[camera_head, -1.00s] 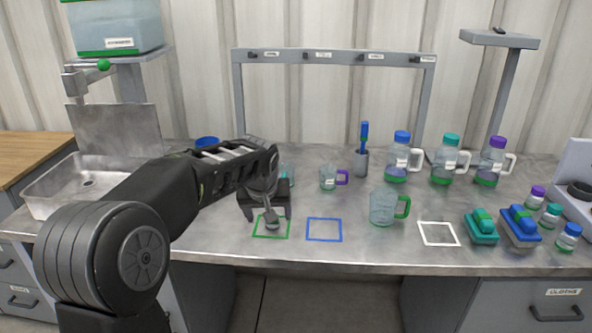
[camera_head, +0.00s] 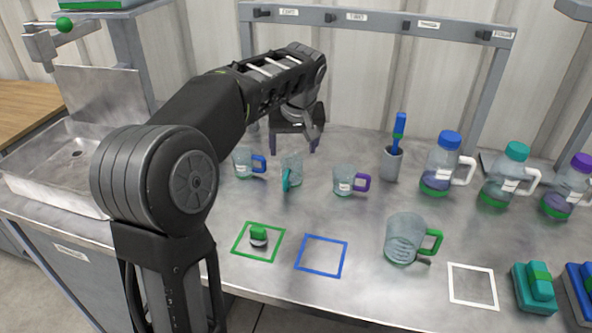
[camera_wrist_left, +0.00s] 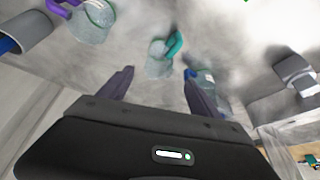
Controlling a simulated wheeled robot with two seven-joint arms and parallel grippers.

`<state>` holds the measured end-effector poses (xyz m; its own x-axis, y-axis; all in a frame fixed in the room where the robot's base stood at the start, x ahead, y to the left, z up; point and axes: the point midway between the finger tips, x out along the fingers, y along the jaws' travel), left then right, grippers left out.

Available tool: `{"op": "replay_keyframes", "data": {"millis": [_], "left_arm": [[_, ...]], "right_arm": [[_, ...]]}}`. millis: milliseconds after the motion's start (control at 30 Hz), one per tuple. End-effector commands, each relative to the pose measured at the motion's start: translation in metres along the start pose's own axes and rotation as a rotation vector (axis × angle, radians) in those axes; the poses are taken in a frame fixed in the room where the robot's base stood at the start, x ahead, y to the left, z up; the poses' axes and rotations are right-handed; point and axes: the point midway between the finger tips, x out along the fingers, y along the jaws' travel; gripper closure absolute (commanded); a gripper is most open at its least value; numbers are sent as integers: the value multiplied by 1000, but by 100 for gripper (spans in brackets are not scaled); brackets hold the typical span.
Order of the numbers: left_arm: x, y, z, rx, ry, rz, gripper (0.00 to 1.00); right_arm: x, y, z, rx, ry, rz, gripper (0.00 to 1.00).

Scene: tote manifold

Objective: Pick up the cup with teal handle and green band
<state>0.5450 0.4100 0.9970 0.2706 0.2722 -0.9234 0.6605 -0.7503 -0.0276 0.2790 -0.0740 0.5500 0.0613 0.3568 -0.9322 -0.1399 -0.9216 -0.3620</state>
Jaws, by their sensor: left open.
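The cup with the teal handle (camera_head: 293,168) is clear and stands on the steel counter between a blue-handled cup (camera_head: 243,162) and a purple-handled cup (camera_head: 344,179). I cannot make out a green band on it. My left gripper (camera_head: 294,148) is open, fingers pointing down, just behind this cup in the head view. In the left wrist view the teal-handled cup (camera_wrist_left: 158,64) lies ahead, between the lines of the two fingers (camera_wrist_left: 159,74), and nothing is held. The blue-handled cup is partly hidden by the right-hand finger there. My right gripper is not in view.
A larger mug with a green handle (camera_head: 403,240) stands nearer the front. A green-topped item (camera_head: 258,235) sits in the green outline; the blue outline (camera_head: 321,257) and white outline (camera_head: 472,286) are empty. A brush holder (camera_head: 391,164) and bottles (camera_head: 440,164) stand to the right.

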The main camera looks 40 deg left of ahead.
Motion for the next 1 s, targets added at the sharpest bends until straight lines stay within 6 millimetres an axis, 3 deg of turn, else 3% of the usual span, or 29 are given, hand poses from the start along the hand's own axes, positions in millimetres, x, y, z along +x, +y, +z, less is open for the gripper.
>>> {"op": "replay_keyframes", "data": {"millis": [167, 400, 767, 1000], "left_arm": [[3, 0, 0, 1, 0, 0, 27], [25, 0, 0, 0, -1, -1, 27], [29, 0, 0, 1, -1, -1, 27], [60, 1, 0, 0, -2, -3, 27]], "right_arm": [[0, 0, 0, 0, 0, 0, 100], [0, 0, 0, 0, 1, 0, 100], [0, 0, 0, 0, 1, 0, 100], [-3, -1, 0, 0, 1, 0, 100]]}}
